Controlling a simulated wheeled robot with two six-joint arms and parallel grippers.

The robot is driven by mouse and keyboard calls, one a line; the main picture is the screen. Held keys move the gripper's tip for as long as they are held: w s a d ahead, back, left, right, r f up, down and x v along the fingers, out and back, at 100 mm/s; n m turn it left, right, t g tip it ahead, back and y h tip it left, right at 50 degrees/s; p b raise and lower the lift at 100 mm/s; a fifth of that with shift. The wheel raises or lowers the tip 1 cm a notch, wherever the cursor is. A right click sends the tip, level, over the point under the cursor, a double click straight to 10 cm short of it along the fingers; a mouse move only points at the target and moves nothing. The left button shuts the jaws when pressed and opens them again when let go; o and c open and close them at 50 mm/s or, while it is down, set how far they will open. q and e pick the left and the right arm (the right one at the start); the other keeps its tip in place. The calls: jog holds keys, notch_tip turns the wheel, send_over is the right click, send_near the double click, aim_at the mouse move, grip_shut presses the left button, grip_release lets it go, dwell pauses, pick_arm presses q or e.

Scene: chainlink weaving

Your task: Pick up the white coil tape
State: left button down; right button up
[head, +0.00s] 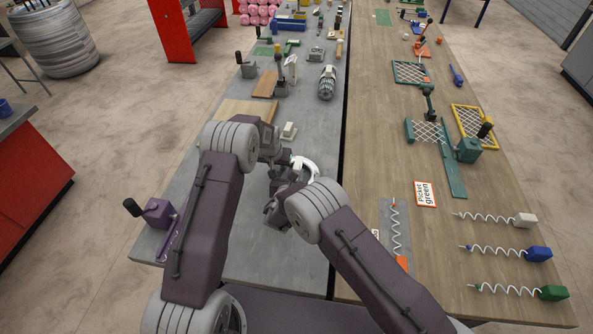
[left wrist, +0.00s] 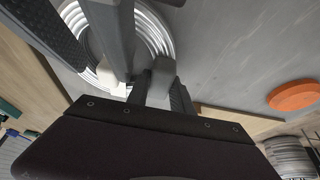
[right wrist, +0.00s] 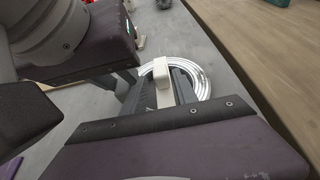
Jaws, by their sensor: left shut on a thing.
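The white coil tape is a white wrap on a coil of silvery wire. The coil (head: 305,164) lies between my two arms in the head view, and its rings (left wrist: 157,22) fill the top of the left wrist view. The right wrist view shows the coil (right wrist: 203,82) with a white piece (right wrist: 163,70) at its left edge. My left gripper (left wrist: 163,72) is shut at the coil's near edge; its exact hold is partly hidden. My right gripper (right wrist: 160,88) is close beside the coil, its fingertips partly covered by the white piece, so its opening is unclear.
A grey bench (head: 245,255) lies under both arms, with a wooden board (head: 246,112) and a small white block (head: 289,130) beyond. A purple device (head: 158,213) stands at the left edge. The wooden table (head: 390,295) to the right holds spiral wires and mesh frames.

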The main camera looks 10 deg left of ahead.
aim_at(296, 169)
jog(key=x, duration=0.4)
jog(key=shift+w+f, duration=0.1)
grip_shut()
jog(key=shift+r, duration=0.5)
jog(key=s, duration=1.8)
jog(key=shift+s+r, duration=0.1)
jog(key=shift+r, duration=0.2)
notch_tip(296, 169, up, 6)
jog(key=shift+r, duration=0.25)
